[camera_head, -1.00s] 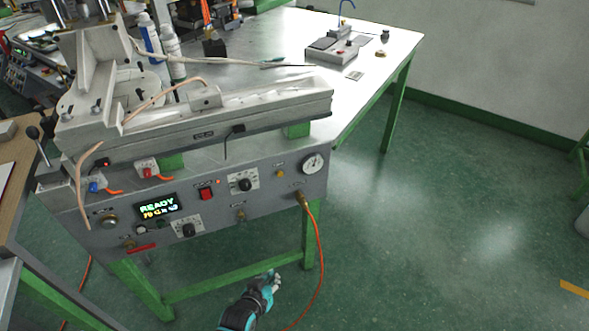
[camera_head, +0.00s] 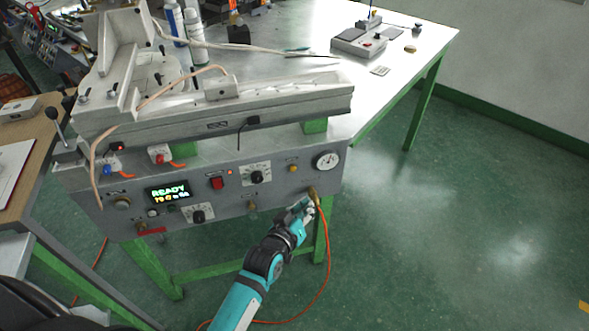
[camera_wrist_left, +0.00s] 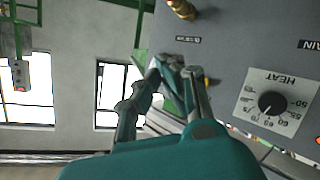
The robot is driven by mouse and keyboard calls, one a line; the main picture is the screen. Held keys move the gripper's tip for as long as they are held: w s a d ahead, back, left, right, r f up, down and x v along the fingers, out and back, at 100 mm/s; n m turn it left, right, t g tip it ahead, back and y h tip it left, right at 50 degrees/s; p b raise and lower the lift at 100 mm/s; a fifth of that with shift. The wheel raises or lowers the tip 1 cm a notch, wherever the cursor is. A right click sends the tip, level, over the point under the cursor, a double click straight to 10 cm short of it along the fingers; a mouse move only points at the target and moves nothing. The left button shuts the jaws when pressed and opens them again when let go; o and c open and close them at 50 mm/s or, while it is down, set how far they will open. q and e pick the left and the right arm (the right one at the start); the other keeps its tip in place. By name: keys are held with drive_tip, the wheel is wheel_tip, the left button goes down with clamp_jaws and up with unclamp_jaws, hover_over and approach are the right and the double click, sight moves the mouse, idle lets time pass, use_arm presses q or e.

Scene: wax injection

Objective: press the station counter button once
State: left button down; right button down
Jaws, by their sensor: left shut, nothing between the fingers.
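The grey wax injection station has a front panel (camera_head: 230,190) with a lit READY display (camera_head: 168,192). A round yellow button (camera_head: 292,168) sits on the panel between the heat dial (camera_head: 255,174) and the gauge (camera_head: 327,160). I cannot read which control is the counter button. My left gripper (camera_head: 303,207) is shut and empty, low in front of the panel's right end, close to the brass hose fitting (camera_head: 313,193). In the left wrist view its fingers (camera_wrist_left: 180,78) partly cover something yellow on the panel. My right gripper does not show.
An orange hose (camera_head: 328,250) hangs from the fitting beside my left arm. A small device with a red button (camera_head: 367,45) stands on the white bench (camera_head: 300,80). A wooden table (camera_head: 22,150) is at the left. The floor at the right is clear.

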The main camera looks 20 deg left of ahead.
sight(293, 169)
use_arm(q)
drive_tip(key=w+a+b, duration=0.3)
drive_tip(key=w+a, duration=0.2)
drive_tip(key=w, duration=0.2)
idle(0.3)
drive_tip(key=shift+w+a, duration=0.1)
drive_tip(key=shift+w, duration=0.1)
idle(1.2)
drive_tip(key=shift+w+a, duration=0.2)
drive_tip(key=shift+w, duration=0.05)
